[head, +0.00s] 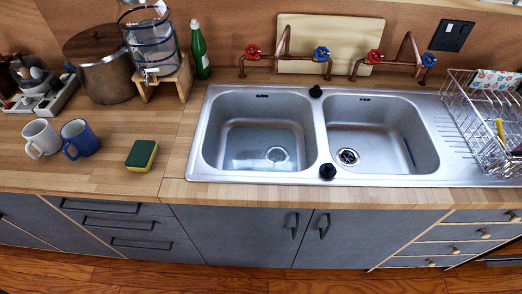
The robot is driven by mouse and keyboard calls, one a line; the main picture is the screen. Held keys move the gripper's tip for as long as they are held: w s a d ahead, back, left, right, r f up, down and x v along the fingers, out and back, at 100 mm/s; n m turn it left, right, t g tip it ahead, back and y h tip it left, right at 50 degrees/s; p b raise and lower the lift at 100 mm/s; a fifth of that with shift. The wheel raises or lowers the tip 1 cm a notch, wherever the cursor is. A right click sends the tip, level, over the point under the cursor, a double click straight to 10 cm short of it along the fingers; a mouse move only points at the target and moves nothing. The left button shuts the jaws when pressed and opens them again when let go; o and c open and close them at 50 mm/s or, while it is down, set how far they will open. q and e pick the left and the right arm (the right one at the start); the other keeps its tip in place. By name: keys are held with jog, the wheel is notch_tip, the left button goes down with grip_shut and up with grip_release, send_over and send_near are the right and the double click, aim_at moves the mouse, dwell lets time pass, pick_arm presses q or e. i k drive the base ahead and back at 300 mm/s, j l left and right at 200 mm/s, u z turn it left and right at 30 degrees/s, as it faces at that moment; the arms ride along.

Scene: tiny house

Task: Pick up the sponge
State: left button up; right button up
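The sponge (141,155) is a small block with a dark green top and a yellow side. It lies flat on the wooden counter (110,180), left of the double sink and near the counter's front edge. Nothing covers it. Neither of my grippers shows in the head view.
A white mug (41,138) and a blue mug (80,138) stand left of the sponge. A metal pot (106,78), a water dispenser (152,42) on a wooden stand and a green bottle (199,50) stand behind. The double sink (320,130) is to the right. Bare counter surrounds the sponge.

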aim_at(140, 158)
jog(key=u, duration=1.15)
